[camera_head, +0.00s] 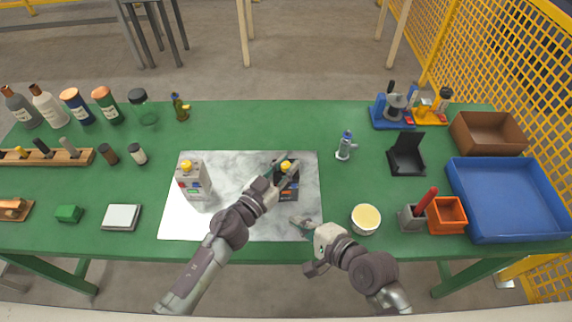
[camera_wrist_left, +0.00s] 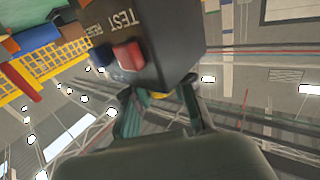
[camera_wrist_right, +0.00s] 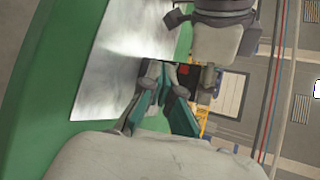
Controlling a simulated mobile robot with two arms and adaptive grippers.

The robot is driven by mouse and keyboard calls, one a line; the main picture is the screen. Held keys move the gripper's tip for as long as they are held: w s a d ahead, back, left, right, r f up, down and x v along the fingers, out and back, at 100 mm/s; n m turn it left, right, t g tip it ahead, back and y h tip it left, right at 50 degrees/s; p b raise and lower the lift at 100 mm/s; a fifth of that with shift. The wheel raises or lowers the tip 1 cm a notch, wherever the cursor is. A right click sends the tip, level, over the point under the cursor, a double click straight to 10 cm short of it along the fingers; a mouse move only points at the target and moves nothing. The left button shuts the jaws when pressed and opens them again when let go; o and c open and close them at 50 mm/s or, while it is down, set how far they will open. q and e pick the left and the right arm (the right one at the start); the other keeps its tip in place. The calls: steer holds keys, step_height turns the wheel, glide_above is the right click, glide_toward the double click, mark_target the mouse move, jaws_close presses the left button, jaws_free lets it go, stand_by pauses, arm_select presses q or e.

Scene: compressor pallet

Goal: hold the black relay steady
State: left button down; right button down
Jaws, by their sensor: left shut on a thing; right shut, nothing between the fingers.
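The black relay (camera_wrist_left: 150,40) fills the upper middle of the left wrist view, close up. It is a dark box with TEST and RESET lettering, a red button and a blue button. In the head view the relay (camera_head: 291,188) is over the silvery mat, partly hidden by my left gripper (camera_head: 278,178). My left gripper, also in its wrist view (camera_wrist_left: 160,100), is shut on the relay. My right gripper (camera_head: 297,220) is shut and empty, low over the mat's front edge. It is nearer the front than the relay and apart from it. Its fingers also show in the right wrist view (camera_wrist_right: 165,85).
The silvery mat (camera_head: 240,220) lies mid-table. A white carton (camera_head: 195,182) with a yellow cap stands on its left part. A cream-topped round tub (camera_head: 366,218) is right of my right gripper. The table's back middle is clear.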

glide_toward(285, 188)
steer(key=shift+s+a+x, duration=0.1)
steer(key=shift+x, duration=1.05)
steer(key=shift+s+a+x, duration=0.1)
steer(key=shift+s+x, duration=0.05)
steer(key=shift+x, duration=1)
steer(key=shift+w, duration=0.1)
steer(key=shift+w, duration=0.4)
steer(key=shift+s, duration=0.55)
steer(key=shift+s+d, duration=0.15)
steer(key=shift+s, duration=2.85)
